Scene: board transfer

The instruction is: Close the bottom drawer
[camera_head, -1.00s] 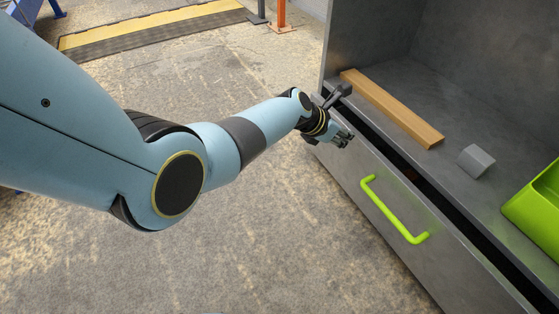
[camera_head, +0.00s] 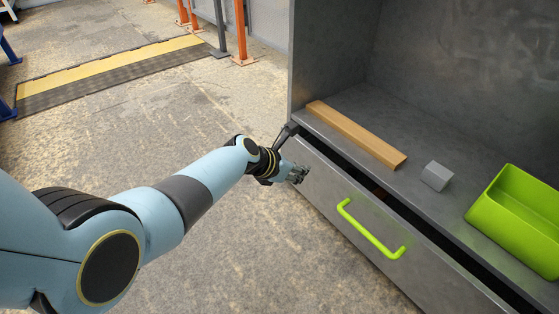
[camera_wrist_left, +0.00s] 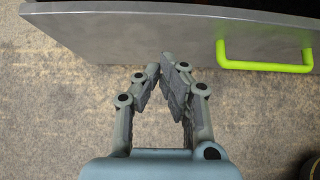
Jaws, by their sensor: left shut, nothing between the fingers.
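The bottom drawer (camera_head: 360,245) is a grey panel with a bright green bar handle (camera_head: 368,230). It stands slightly open, with a dark gap between its front and the cabinet shelf above. In the left wrist view the drawer front (camera_wrist_left: 160,35) crosses the top, with the green handle (camera_wrist_left: 265,66) at right. My left gripper (camera_head: 300,175) is at the left end of the drawer front, left of the handle. In the left wrist view its fingers (camera_wrist_left: 165,70) are shut and empty, with the tips close to the panel; I cannot tell whether they touch. My right gripper is not in view.
On the grey shelf (camera_head: 400,150) above the drawer lie a wooden board (camera_head: 356,134), a small grey block (camera_head: 437,175) and a green bin (camera_head: 518,220). The floor (camera_head: 220,250) before the drawer is clear. A yellow-black ramp (camera_head: 110,75) lies far left.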

